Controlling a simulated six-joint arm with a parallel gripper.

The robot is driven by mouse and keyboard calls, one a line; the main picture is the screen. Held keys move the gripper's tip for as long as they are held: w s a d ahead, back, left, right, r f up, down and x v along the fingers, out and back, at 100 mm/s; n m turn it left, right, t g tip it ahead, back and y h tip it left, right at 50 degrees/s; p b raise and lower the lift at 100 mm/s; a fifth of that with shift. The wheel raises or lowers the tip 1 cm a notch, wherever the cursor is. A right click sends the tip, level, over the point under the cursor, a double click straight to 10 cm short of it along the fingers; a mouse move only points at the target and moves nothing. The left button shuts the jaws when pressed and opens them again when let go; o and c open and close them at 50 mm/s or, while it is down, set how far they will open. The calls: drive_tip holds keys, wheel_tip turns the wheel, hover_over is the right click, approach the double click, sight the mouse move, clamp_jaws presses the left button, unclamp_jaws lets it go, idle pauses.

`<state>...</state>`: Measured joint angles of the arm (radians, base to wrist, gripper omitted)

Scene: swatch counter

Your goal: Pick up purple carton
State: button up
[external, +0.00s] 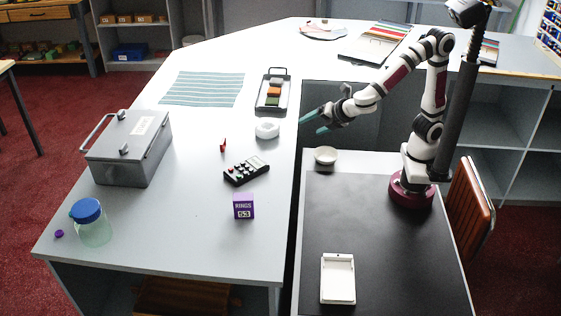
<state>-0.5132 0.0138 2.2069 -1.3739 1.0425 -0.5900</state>
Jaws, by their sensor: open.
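The purple carton (243,206) stands upright on the white counter, near its right front edge. It is a small box with white lettering that reads "RINGS 53". My gripper (312,123) is open, with teal fingers pointing left. It is in the air near the counter's right edge, farther back than the carton and to its right. Nothing is between the fingers, and the gripper is well apart from the carton.
A black remote (246,170) lies just behind the carton. A white tape roll (267,130), a small red item (223,145) and a black tray (272,92) lie farther back. A grey box (130,147) and a blue-lidded jar (92,224) stand left. A white tray (338,279) lies on the dark table.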

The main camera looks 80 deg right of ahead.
drive_tip(key=w+a+n+t+y, duration=0.2)
drive_tip(key=w+a+n+t, duration=0.3)
drive_tip(key=a+n, duration=0.55)
drive_tip(key=n+y, duration=0.6)
drive_tip(key=n, duration=0.4)
approach(243, 198)
drive_tip(key=shift+t, duration=0.3)
drive_tip(key=x, duration=0.7)
drive_tip(key=shift+d+f, duration=0.1)
drive_tip(key=shift+f, duration=0.2)
drive_tip(key=shift+m, duration=0.25)
drive_tip(key=x, duration=0.6)
drive_tip(key=shift+d+f, duration=0.15)
drive_tip(key=shift+d, duration=0.1)
clamp_jaws()
